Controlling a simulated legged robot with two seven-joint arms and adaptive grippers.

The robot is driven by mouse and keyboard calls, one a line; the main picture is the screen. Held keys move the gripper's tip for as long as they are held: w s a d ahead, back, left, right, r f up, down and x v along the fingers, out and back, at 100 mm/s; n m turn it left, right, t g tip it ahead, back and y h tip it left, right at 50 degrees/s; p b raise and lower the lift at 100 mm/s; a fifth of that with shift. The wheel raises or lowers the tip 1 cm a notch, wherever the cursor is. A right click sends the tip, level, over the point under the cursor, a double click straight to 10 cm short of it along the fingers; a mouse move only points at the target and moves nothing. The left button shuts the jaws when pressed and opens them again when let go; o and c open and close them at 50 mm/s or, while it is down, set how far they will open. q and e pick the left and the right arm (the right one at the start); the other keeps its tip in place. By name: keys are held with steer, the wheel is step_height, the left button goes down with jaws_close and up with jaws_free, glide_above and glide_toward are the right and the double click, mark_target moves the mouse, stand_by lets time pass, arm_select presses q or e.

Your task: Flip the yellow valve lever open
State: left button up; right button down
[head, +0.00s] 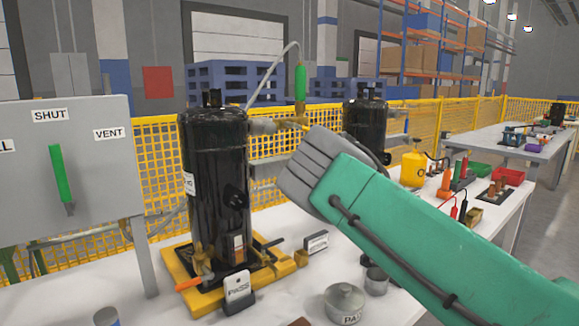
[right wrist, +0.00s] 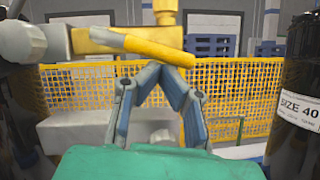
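The yellow valve lever (right wrist: 158,49) shows in the right wrist view as a bar slanting slightly down to the right across a brass valve body (right wrist: 95,40). My right gripper (right wrist: 162,68) is just below the lever, its blue-padded fingers converging until their tips look together. Nothing shows between them; whether the tips touch the lever is unclear. Part of the brass valve (head: 291,123) shows beside the black compressor (head: 215,180). My left gripper is not in view.
A grey panel (head: 85,150) with a green handle stands at left. A second black compressor (head: 365,120) stands behind my arm. A yellow mesh fence (head: 150,145) runs behind.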

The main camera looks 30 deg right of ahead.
arm_select(q)
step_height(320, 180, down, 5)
steer(key=b, duration=0.3)
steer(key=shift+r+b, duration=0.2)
steer(key=shift+b, duration=0.1)
arm_select(e)
steer(key=n+y, duration=0.1)
steer(key=r+n+y, duration=0.1)
steer(key=n, duration=0.1)
steer(key=d+n+y, duration=0.1)
steer(key=n, duration=0.1)
steer(key=shift+r, duration=0.25)
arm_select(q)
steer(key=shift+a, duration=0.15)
arm_select(e)
steer(key=shift+a+r, duration=0.1)
steer(key=shift+a, duration=0.1)
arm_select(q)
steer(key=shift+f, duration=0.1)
